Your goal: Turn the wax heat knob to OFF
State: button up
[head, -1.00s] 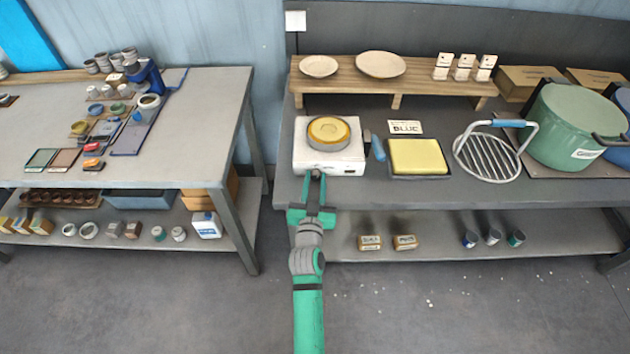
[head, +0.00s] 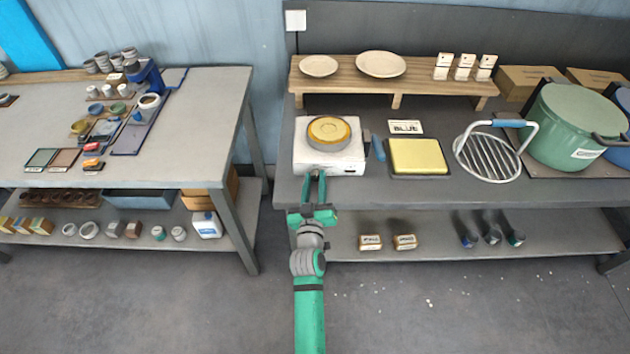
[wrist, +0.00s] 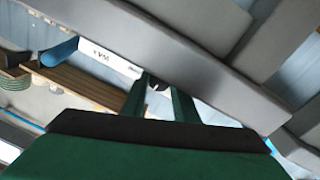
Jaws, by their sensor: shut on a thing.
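The white wax heater (head: 333,161) sits at the left front of the right bench, with a round yellow wax pan (head: 329,130) on top. My gripper (head: 315,174) reaches up to the heater's front face from below, and its fingers are shut on the wax heat knob. In the wrist view, the fingers (wrist: 156,84) meet at a small dark bit of the knob (wrist: 154,86) beside the white heater front (wrist: 105,58), which bears lettering. The fingers hide most of the knob, and I cannot read its setting.
A blue-handled tool (head: 378,148) and a yellow pad (head: 418,155) lie right of the heater. A wooden riser (head: 345,78) with plates stands behind. A wire rack (head: 487,155) and green pot (head: 575,126) are farther right. The bench edge is close to my gripper.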

jog(key=o, duration=1.1)
jog(key=shift+c, duration=0.2)
jog(key=shift+s, duration=0.2)
jog(key=s, duration=1)
jog(key=shift+s+a+f, duration=0.2)
jog(key=shift+s+a, duration=0.05)
jog(key=shift+a, duration=0.1)
jog(key=s+a+f+m+g+y, duration=0.1)
jog(key=s+f, duration=0.1)
jog(key=s, duration=0.8)
jog(key=s+f+m+g, duration=0.1)
jog(key=s+f, duration=0.2)
jog(key=s, duration=0.8)
jog(key=s+d+r, duration=0.1)
jog(key=s+r, duration=0.1)
jog(key=s, duration=0.6)
jog(key=s+r+m+g, duration=0.1)
jog(key=s+r, duration=0.2)
jog(key=s, duration=0.4)
jog(key=shift+s+d, duration=0.4)
